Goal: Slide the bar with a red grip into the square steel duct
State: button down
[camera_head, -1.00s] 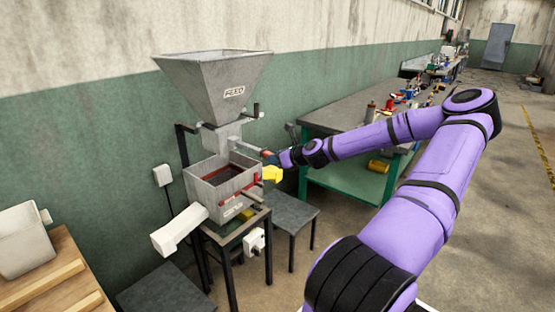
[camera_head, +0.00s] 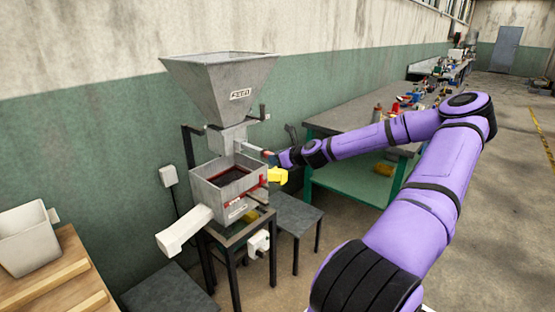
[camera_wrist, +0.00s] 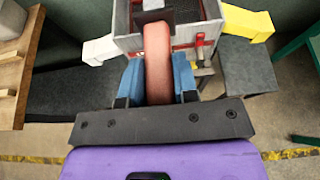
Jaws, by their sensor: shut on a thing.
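The bar's red grip (camera_wrist: 158,62) is between the two blue fingers of my gripper (camera_wrist: 157,78) in the wrist view. My gripper is shut on it. In the head view my gripper (camera_head: 270,158) is at the right of the square steel duct (camera_head: 226,140), below the grey hopper. The bar's grey shaft (camera_head: 251,148) runs from the grip leftward to the duct's side. Its far end is at or inside the duct; I cannot tell how deep. In the wrist view the shaft is mostly hidden behind the grip.
An open steel box (camera_head: 228,187) with red bars stands below the duct on a dark stand. A yellow spout (camera_head: 278,175) sticks out right, close below my gripper, and a white chute (camera_head: 184,230) sticks out left. A cluttered workbench (camera_head: 350,110) stands behind my arm.

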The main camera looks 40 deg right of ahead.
aim_at(258, 148)
jog(key=shift+w, duration=0.1)
jog(key=shift+w+a, duration=0.2)
jog(key=shift+w, duration=2.2)
jog(key=shift+w+a, duration=0.15)
jog(key=shift+w, duration=1.5)
jog(key=shift+w+a, duration=0.1)
jog(key=shift+w, duration=1.55)
dwell(0.9)
jog(key=c, duration=0.8)
grip_release()
jog(key=v, duration=1)
jog(key=shift+s+r, duration=0.1)
jog(key=shift+s, duration=0.25)
